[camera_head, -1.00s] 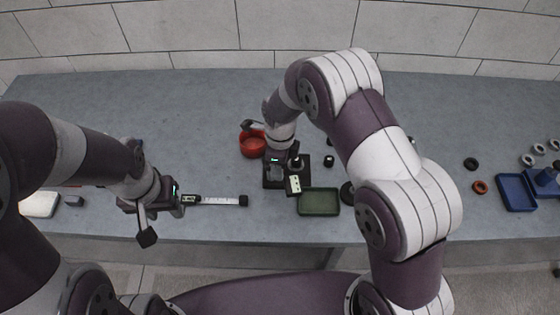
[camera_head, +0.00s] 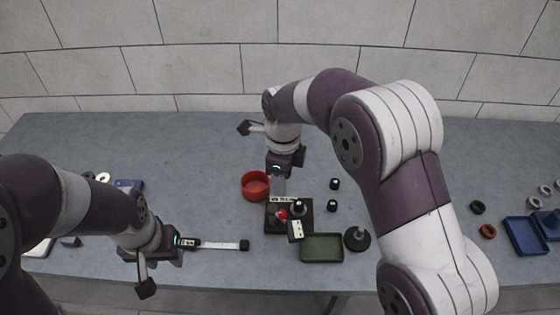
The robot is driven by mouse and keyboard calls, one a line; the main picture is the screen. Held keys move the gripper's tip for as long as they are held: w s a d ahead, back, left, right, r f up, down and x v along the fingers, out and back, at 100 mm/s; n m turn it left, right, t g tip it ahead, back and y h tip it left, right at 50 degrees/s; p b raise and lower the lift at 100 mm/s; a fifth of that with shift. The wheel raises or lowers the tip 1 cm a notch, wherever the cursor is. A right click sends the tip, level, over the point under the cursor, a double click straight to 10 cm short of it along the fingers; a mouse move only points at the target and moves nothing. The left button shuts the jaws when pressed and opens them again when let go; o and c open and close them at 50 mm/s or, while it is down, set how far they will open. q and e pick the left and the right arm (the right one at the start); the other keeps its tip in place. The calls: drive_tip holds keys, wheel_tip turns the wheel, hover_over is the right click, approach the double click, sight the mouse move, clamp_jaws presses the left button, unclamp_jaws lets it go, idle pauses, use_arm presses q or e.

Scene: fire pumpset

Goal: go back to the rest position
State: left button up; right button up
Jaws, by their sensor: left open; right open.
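My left gripper (camera_head: 188,243) is low over the front left of the bench, pointing right. A white bar with a black end (camera_head: 222,246) extends to the right from its tip; I cannot tell whether they touch. My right gripper (camera_head: 279,184) is open and points down, just behind a black fixture (camera_head: 305,232). The fixture carries a red knob (camera_head: 282,214), a black post with a light top, and a pale label plate. The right fingers are small and partly hard to make out.
A red round bowl (camera_head: 256,184) stands just left of my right gripper. A green tray (camera_head: 322,247) and a black round-based part (camera_head: 357,239) are in front. Blue trays (camera_head: 526,236) and several rings lie far right. The bench's back strip is clear.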

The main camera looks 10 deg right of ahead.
drive_tip(key=s+d+f+n, duration=0.1)
drive_tip(key=s+d+n, duration=0.4)
drive_tip(key=s+n, duration=0.3)
drive_tip(key=s+d+n+t, duration=0.1)
drive_tip(key=s+d+n, duration=0.5)
drive_tip(key=n, duration=0.8)
drive_tip(key=shift+s+f+n, duration=0.3)
drive_tip(key=shift+s+f, duration=0.05)
drive_tip(key=shift+s, duration=0.65)
